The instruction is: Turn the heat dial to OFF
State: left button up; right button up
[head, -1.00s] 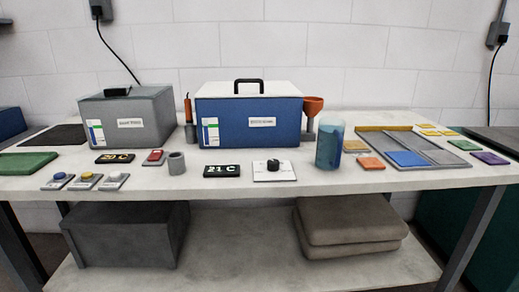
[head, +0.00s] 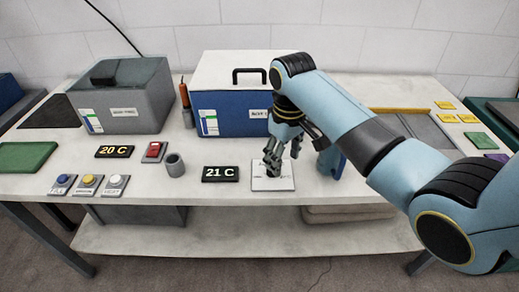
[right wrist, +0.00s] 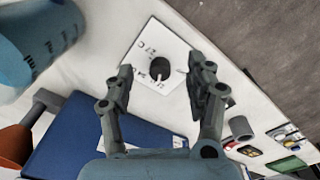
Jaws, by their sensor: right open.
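The heat dial is a black round knob (right wrist: 159,67) on a white plate (right wrist: 147,42) with printed marks, among them one that reads like 27 C. In the head view the plate (head: 284,184) lies at the front of the table, and my gripper hides most of the knob. My right gripper (head: 273,164) is over the plate, pointing down. In the right wrist view its open fingers (right wrist: 160,75) stand on either side of the knob, with gaps showing. I cannot tell whether they touch it. My left gripper is not in view.
A display reading 21 C (head: 220,174) is left of the plate. A blue cup (right wrist: 35,40) stands close to the gripper. A blue box (head: 230,122) is behind. A grey cup (head: 175,165), another display (head: 115,151) and several buttons (head: 88,182) are further left.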

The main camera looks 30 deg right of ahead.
jog(key=w+r, duration=0.4)
notch_tip(320, 180, down, 10)
jog(key=shift+a+f+b, duration=0.15)
jog(key=shift+f+b, duration=0.05)
jog(key=shift+b, duration=0.1)
grip_shut()
